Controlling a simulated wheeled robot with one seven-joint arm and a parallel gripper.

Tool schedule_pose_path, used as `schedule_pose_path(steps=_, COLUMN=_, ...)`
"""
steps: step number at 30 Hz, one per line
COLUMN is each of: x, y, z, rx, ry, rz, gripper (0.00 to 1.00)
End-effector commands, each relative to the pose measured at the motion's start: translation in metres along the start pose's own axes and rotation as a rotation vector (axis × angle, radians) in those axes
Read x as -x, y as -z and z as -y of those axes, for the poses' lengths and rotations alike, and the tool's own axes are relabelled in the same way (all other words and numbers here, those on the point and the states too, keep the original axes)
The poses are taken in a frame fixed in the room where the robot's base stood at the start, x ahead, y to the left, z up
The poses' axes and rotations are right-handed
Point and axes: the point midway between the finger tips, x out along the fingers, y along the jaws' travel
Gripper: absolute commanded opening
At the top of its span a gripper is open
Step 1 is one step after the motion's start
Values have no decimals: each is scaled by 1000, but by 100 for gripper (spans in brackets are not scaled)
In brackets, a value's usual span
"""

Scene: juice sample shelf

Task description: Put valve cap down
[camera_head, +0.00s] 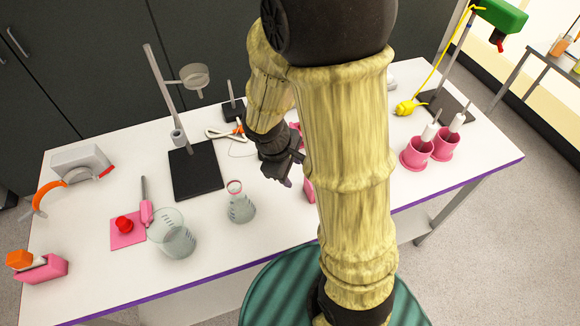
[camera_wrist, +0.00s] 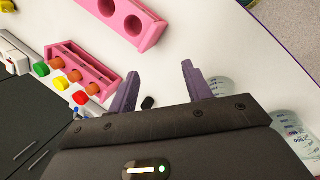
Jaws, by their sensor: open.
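A small black piece (camera_wrist: 148,102) lies on the white table in the wrist view, between the bases of my fingers as seen from the wrist. It looks like the valve cap, but it is too small to be sure. My gripper (camera_wrist: 160,72) is open, its two purple fingers apart with nothing between the tips. In the head view my gripper (camera_head: 286,176) points down over the middle of the table, partly hidden by my own arm. The black piece cannot be made out in the head view.
Beyond my fingers are a pink block with holes (camera_wrist: 148,38) and a pink rack (camera_wrist: 88,62). Green, yellow and red caps lie beside the rack. A flask (camera_head: 240,207) and beaker (camera_head: 172,238) stand left of my gripper; pink cups (camera_head: 416,156) stand right.

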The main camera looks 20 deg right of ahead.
Motion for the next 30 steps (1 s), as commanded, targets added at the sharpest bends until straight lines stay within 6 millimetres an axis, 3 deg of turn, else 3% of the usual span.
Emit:
schedule_pose_path(steps=6, x=33, y=-16, z=16, rx=-504, ry=130, rz=-160, gripper=50)
schedule_pose_path(steps=12, x=52, y=-21, z=19, rx=-798, ry=200, rz=-257, gripper=50)
schedule_pose_path(steps=30, x=53, y=-21, z=19, rx=-830, ry=210, rz=-266, gripper=50)
